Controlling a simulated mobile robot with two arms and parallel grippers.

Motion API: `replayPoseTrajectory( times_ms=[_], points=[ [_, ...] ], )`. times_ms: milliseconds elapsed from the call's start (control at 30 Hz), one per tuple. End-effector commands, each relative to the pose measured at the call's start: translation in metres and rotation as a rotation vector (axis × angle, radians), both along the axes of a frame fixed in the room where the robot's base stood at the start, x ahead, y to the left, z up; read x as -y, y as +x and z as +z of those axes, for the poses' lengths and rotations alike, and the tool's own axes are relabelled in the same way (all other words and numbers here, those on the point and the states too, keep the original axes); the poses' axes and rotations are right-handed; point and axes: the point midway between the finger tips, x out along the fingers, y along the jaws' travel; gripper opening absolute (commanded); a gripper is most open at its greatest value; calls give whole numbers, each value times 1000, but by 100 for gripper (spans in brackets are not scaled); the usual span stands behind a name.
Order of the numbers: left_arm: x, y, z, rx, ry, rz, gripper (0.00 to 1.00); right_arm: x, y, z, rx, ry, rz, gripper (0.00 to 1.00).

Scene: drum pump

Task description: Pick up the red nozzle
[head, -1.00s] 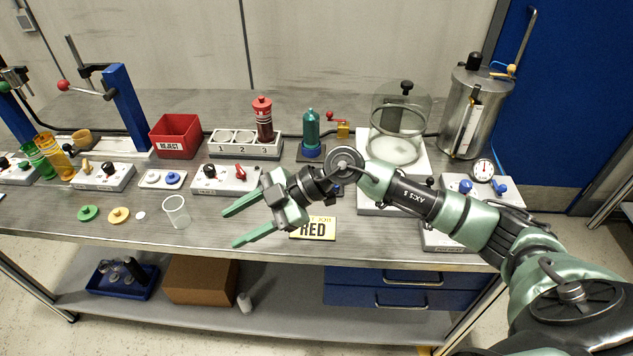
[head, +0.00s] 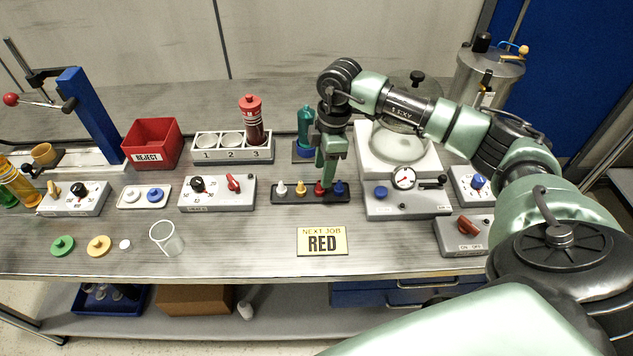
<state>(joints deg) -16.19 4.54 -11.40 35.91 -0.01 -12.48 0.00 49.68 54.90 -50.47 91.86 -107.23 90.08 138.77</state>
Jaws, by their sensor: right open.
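The red nozzle (head: 319,188) stands in a dark rack (head: 290,198) on the bench, in the middle of the head view. It is third from the left in the row. A white nozzle (head: 282,188) and a yellow nozzle (head: 300,188) stand to its left, and a blue nozzle (head: 339,188) to its right. My right gripper (head: 326,183) points down right over the red nozzle, its green fingers open and close to it. The fingers partly hide the nozzle's top; I cannot tell whether they touch it. My left gripper is not in view.
A yellow job card reading RED (head: 322,241) lies in front of the rack. A control box with a red knob (head: 217,193) stands to the left, and a gauge box (head: 410,205) close to the right. A teal bottle (head: 305,125) stands behind.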

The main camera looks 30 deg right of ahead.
Motion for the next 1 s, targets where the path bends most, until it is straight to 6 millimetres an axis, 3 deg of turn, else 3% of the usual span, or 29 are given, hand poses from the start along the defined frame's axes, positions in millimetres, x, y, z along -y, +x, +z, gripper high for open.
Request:
replayPoseTrajectory(
  times_ms=[100,233,400,533,667,867,1000],
  points=[
    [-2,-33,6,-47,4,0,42,-2,1,-11,-2,1,1,48],
    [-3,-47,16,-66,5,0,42,-4,4,-30,-3,1,1,48],
    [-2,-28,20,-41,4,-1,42,-6,5,-52,0,2,3,48],
    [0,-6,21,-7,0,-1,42,-6,6,-57,3,1,3,48],
    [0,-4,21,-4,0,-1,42,-6,6,-57,3,1,3,48],
    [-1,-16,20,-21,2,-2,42,-6,6,-56,2,2,3,0],
    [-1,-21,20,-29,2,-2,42,-6,6,-56,2,2,3,0]
  ],
)
